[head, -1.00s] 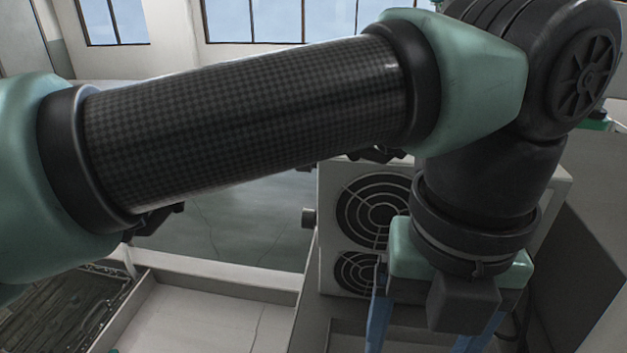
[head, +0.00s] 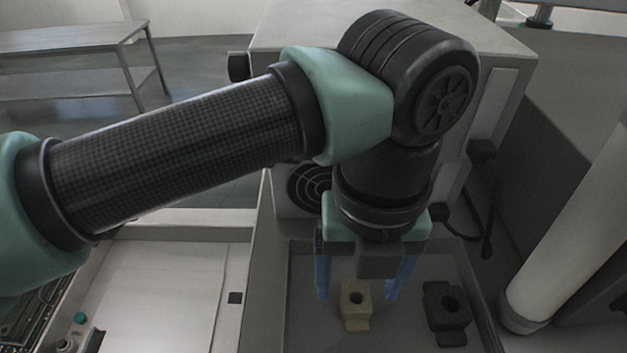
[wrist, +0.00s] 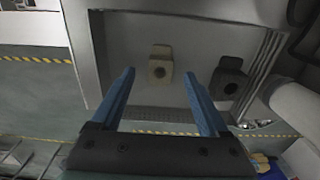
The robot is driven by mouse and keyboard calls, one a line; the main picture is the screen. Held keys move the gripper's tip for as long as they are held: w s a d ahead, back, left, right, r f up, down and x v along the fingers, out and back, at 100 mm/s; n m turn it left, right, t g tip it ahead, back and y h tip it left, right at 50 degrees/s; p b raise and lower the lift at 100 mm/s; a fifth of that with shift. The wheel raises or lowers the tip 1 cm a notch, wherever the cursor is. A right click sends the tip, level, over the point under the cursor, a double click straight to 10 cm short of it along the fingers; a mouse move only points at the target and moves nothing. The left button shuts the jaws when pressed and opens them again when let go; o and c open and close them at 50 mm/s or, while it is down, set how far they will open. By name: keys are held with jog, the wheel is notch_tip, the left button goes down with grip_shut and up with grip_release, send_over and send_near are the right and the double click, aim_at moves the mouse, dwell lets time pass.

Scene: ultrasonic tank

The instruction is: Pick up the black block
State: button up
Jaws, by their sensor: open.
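The black block (head: 447,308), a dark piece with a round hole in its top, sits in the right part of a shallow grey tray (head: 300,335). It also shows in the wrist view (wrist: 228,84), just beyond and right of the right finger. A similar tan block (head: 355,304) stands to its left in the same tray, and in the wrist view (wrist: 160,67) it lies ahead between the fingers. My gripper (head: 360,290) is open and empty, its blue fingers pointing down above the tray. It is left of the black block, nearer the tan one.
A large light-grey machine with a round fan grille (head: 308,187) stands behind the tray. A thick white pipe (head: 565,245) rises right of it. A white surface (head: 160,290) lies to the left, and a bench (head: 75,50) stands far back left.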

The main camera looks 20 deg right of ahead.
aim_at(356, 301)
notch_tip(356, 301, down, 2)
jog(key=shift+s+f+b, duration=0.1)
jog(key=shift+f+b, duration=0.05)
jog(key=shift+b, duration=0.15)
grip_shut()
